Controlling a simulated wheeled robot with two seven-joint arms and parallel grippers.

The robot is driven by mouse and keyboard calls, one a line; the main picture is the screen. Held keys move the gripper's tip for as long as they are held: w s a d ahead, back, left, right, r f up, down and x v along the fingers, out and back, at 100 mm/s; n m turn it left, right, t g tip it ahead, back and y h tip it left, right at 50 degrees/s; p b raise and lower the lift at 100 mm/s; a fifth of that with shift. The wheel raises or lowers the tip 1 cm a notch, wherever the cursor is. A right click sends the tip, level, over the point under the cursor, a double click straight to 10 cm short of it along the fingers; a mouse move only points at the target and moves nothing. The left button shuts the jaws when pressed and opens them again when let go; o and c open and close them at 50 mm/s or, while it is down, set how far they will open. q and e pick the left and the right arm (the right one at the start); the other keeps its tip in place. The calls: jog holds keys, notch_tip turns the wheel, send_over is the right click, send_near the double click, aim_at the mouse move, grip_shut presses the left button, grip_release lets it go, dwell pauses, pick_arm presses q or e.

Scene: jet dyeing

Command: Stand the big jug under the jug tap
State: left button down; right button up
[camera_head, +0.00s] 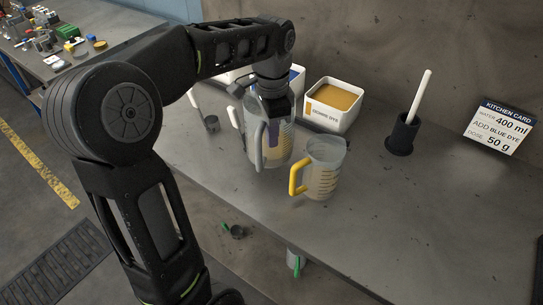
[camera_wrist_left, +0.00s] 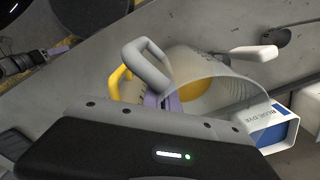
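The big jug (camera_head: 278,148) is clear with a grey handle and appears to stand on the grey worktop. In the left wrist view, its clear body (camera_wrist_left: 210,95) and grey handle lie just ahead of my left gripper (camera_wrist_left: 164,102). That gripper, also in the head view (camera_head: 268,135), comes down on the jug from above. Its purple fingertips are at the handle side, with a narrow gap; whether they are closed is unclear. What looks like my right gripper (camera_wrist_left: 58,51) shows only at the left of the wrist view. I cannot identify the jug tap for certain.
A smaller yellow-handled jug (camera_head: 324,168) stands close right of the big jug. Behind are an orange dye tub (camera_head: 330,117) and a blue dye tub (camera_wrist_left: 275,132). A black holder (camera_head: 402,135) stands right. Green-handled fittings (camera_head: 296,262) show below the worktop edge.

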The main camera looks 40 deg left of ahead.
aim_at(272, 165)
pick_arm(q)
jog(key=shift+f, duration=1.35)
jog(key=shift+f+p, duration=0.35)
jog(key=shift+f, duration=1.55)
jog(key=shift+f, duration=0.2)
jog(key=c, duration=1.7)
grip_release()
notch_tip(272, 165, up, 12)
jog(key=shift+r+p, duration=0.2)
jog(key=shift+p, duration=0.1)
